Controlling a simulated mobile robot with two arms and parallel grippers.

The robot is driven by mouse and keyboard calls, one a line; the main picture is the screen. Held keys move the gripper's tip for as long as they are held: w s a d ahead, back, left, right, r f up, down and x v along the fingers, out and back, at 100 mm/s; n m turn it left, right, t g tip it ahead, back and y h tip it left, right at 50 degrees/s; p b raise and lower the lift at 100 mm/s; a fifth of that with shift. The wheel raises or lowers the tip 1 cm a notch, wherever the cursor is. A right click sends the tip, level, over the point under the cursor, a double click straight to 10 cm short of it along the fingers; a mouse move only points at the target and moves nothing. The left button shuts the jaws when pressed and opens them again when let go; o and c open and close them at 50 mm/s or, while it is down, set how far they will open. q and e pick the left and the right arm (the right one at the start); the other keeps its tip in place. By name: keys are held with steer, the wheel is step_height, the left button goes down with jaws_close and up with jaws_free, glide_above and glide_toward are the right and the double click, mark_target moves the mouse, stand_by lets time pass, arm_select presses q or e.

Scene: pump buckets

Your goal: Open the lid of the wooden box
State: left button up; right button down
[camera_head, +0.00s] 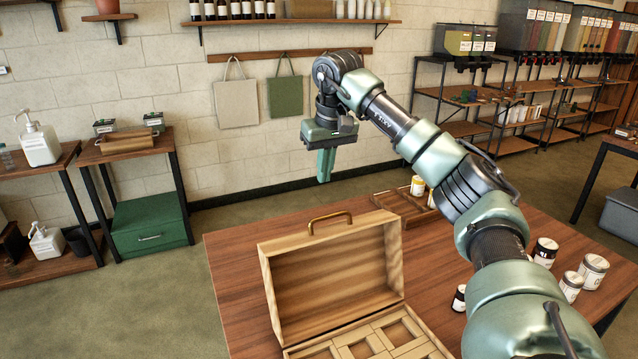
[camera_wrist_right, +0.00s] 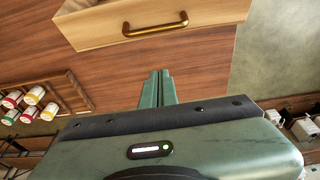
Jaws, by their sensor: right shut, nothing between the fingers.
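The wooden box (camera_head: 365,345) stands on the brown table with its lid (camera_head: 335,272) raised upright, and its inside compartments show. A brass handle (camera_head: 330,219) sits on the lid's upper edge; it also shows in the right wrist view (camera_wrist_right: 155,24). My right gripper (camera_head: 325,180) is shut and empty, above and behind the raised lid, apart from it. In the right wrist view the closed fingers (camera_wrist_right: 157,78) point toward the table, with the lid beyond them. My left gripper is not in view.
A wooden tray (camera_head: 395,197) with small jars stands behind the box on the table (camera_head: 232,290). Several jars (camera_head: 571,285) stand at the table's right. My right arm crosses above the table. The table left of the box is clear.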

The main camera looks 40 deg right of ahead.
steer(key=p, duration=0.1)
glide_above(328, 226)
steer(key=w+d, duration=0.1)
steer(key=w, duration=0.3)
steer(key=s+a+f+x, duration=0.1)
steer(key=s+x, duration=0.1)
steer(key=x, duration=0.7)
steer(key=s, duration=0.1)
steer(key=s+r, duration=0.1)
steer(key=s, duration=0.1)
steer(key=shift+a+r+p, duration=0.25)
steer(key=shift+r+p, duration=0.1)
steer(key=shift+s+a, duration=0.2)
steer(key=shift+s, duration=0.25)
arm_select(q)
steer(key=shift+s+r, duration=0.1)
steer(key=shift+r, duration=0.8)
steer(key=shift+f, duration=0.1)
